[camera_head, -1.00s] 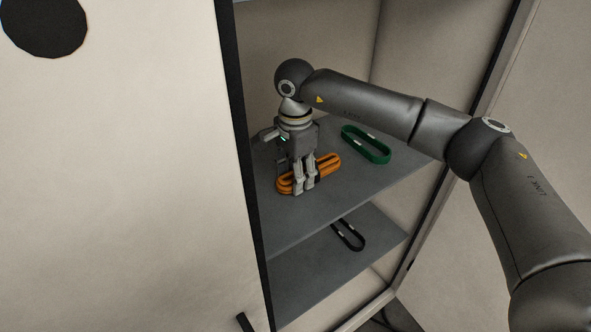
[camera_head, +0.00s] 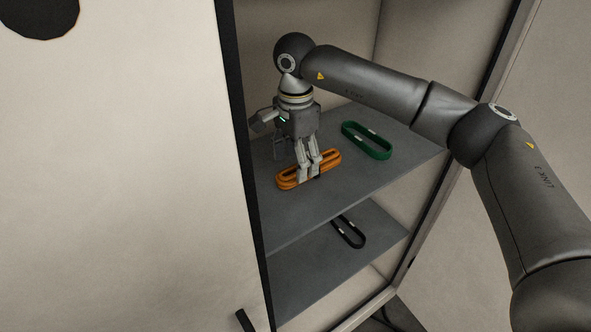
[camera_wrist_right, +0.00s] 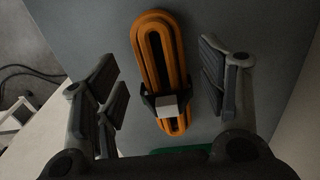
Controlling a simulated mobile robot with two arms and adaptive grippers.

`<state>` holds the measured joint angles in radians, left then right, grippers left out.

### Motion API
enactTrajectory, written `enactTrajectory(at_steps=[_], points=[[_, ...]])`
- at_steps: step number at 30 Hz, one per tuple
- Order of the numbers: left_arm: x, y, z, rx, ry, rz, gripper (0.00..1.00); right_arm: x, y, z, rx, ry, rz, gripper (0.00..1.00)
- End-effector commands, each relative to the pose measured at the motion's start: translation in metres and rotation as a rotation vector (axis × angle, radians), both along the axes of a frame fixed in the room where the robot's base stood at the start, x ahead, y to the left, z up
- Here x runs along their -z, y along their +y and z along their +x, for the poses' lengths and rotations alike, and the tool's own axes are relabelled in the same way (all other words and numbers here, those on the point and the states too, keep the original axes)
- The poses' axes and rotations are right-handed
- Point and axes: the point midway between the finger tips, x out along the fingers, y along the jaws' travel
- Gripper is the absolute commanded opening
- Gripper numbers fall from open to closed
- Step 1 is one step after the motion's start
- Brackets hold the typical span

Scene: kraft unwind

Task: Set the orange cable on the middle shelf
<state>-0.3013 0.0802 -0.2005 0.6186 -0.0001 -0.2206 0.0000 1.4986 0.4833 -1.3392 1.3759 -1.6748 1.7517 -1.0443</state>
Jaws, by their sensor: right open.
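The orange cable (camera_head: 330,160), a long coiled loop with a dark band, lies flat on the upper of the two shelves (camera_head: 375,185) in view in the cabinet. My right gripper (camera_head: 309,177) is open, pointing down over the cable. In the right wrist view the orange cable (camera_wrist_right: 153,40) lies between the widely spread fingers, with a gap on each side and nothing gripped. The fingers hide part of the cable in the head view. My left gripper is not in view.
A green cable (camera_head: 366,141) lies behind and right of the orange one on the same shelf. A black cable (camera_head: 348,233) lies on the lower shelf (camera_head: 320,270). A pale panel (camera_head: 120,180) fills the left. The upper shelf's front right part is bare.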

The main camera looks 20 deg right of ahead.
Motion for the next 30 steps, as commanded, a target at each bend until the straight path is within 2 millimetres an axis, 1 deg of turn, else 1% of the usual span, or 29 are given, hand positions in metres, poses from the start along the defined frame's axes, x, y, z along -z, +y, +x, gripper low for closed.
enactTrajectory(at_steps=[1, 7, 9, 13, 18, 30], points=[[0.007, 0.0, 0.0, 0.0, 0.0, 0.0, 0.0, -0.01, 0.001, 0.001, 0.0, -0.007, 0.001, 0.66], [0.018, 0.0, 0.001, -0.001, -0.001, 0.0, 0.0, -0.053, 0.001, 0.001, 0.001, -0.006, 0.002, 0.66], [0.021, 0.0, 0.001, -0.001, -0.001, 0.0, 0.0, -0.066, 0.001, 0.001, 0.001, -0.005, 0.002, 0.66], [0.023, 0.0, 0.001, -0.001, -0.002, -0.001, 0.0, -0.082, 0.0, 0.001, 0.001, -0.003, 0.001, 0.66], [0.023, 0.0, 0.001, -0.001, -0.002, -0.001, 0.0, -0.09, 0.0, 0.0, 0.0, 0.0, 0.0, 0.66], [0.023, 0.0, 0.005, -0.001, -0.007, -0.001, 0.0, -0.09, 0.0, 0.0, 0.0, 0.0, 0.0, 0.66]])
